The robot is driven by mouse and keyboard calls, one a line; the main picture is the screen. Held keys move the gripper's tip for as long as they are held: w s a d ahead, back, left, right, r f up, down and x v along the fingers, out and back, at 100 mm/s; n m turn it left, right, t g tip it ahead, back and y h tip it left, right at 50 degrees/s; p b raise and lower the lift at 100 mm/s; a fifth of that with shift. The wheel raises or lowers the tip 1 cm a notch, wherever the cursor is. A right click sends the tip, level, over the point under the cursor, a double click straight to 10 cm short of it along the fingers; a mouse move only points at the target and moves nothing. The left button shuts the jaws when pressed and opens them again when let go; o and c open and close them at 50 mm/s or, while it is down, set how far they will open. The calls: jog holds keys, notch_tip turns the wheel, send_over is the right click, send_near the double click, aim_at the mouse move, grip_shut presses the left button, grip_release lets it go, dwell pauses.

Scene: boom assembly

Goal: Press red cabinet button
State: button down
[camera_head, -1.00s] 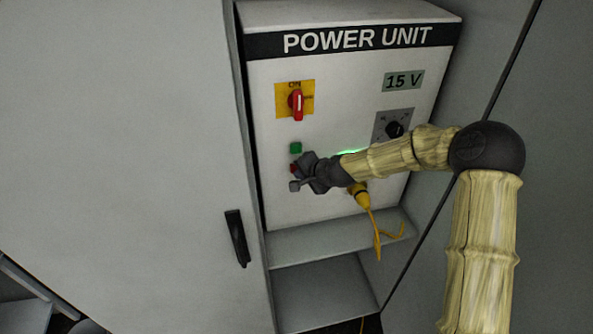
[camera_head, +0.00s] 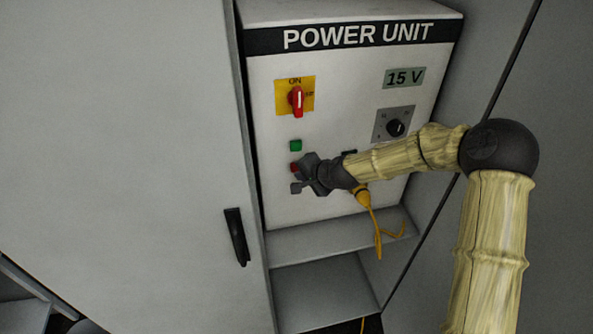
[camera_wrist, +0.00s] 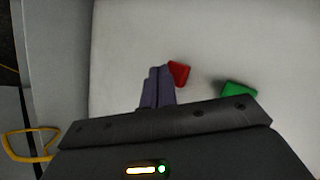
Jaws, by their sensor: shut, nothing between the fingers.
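The red button (camera_head: 294,168) is on the white power unit front, just below the green button (camera_head: 296,145). In the head view my gripper (camera_head: 298,178) is beside it and partly covers it. In the wrist view the shut fingers (camera_wrist: 158,80) are empty, with their tips at the left edge of the red button (camera_wrist: 180,73). The green button (camera_wrist: 238,92) is to the right there. I cannot tell whether the fingertips touch the red button.
The power unit (camera_head: 350,70) has a red rotary switch (camera_head: 297,101) on a yellow plate, a 15 V display (camera_head: 404,79) and a black knob (camera_head: 396,128). A yellow plug and cable (camera_head: 364,200) hang below my arm. A cabinet door (camera_head: 130,150) stands at left.

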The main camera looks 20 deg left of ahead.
dwell(0.3)
jog(key=s+d, duration=0.1)
jog(key=s+b, duration=0.1)
jog(key=s, duration=0.1)
jog(key=s+d+b, duration=0.1)
jog(key=shift+s+d, duration=0.15)
jog(key=shift+d, duration=0.2)
dwell(0.7)
jog(key=s+d+n+g+h+b, duration=0.1)
jog(key=s+d+h, duration=0.1)
jog(key=s+d, duration=0.4)
jog(key=s+d+n+g+h+b, duration=0.1)
jog(key=s+d, duration=0.5)
jog(key=d, duration=0.9)
jog(key=s+d+n+g+h+b, duration=0.1)
jog(key=s+d+h, duration=0.4)
jog(key=d, duration=0.6)
jog(key=shift+s+n, duration=0.8)
jog(key=shift+s, duration=0.1)
